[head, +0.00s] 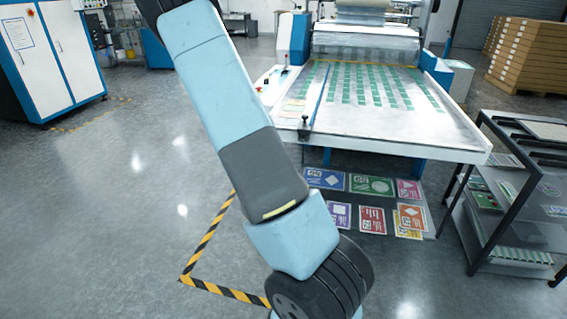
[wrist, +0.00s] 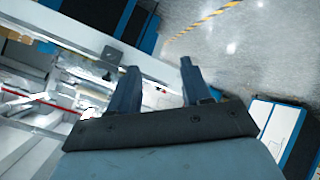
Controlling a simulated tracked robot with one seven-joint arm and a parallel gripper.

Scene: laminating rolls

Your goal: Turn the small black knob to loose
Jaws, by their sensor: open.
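A small black knob (head: 304,130) stands at the near end of a long thin guide rail, on the front left part of the laminating machine's table (head: 400,134). It is small in the head view, and I cannot read its setting. My gripper (wrist: 159,69) shows in the wrist view, with its two dark fingers apart and nothing between them.
Green labels (head: 372,84) lie in rows on the table. Printed sheets (head: 372,219) show below its front edge. A dark-framed rack (head: 478,208) stands at the right. A blue and white cabinet (head: 52,58) is at the far left. The floor beside yellow-black tape (head: 209,243) is clear.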

